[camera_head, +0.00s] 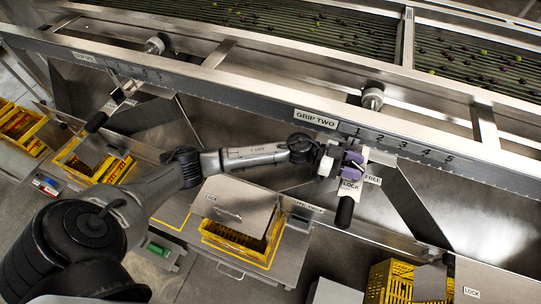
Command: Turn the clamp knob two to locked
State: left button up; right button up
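My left gripper (354,165), with purple finger pads, is below the GRIP TWO label (316,118). Its two fingers show one above the other, at the head of a lever with a black handle (345,212) that hangs down. LOCK (350,184) and FREE (373,180) labels sit just under and to the right of the fingers. Clamp knob two is not clearly visible; the fingers cover that spot, so I cannot tell whether they touch or grip it, nor which way it points. My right gripper is out of view.
A scale numbered 1 to 5 (401,143) runs along the metal rail beside the gripper. A round metal knob (372,98) stands above it. Yellow crates (238,240) sit below under a metal flap (237,205). Rollers with small fruit run across the top.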

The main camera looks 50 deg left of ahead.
pick_arm(q)
jog(key=p+v, duration=0.2)
jog(key=v, duration=1.1)
jog(key=s+d+r+n+t+y+p, duration=0.2)
jog(key=d+r+n+t+y+p, duration=0.15)
jog(key=r+y+p, duration=0.35)
jog(key=s+d+r+n+t+y+p, duration=0.1)
jog(key=d+r+n+t+y+p, duration=0.25)
jog(key=p, duration=0.55)
jog(key=s+r+n+g+y+p, duration=0.3)
jog(key=s+r+g+y+p, duration=0.2)
jog(key=s+r+p, duration=0.6)
jog(key=shift+s+a+n+g+p, duration=0.4)
jog(key=shift+s+g+p, duration=1)
jog(key=shift+s+p, duration=0.95)
jog(key=shift+s, duration=0.15)
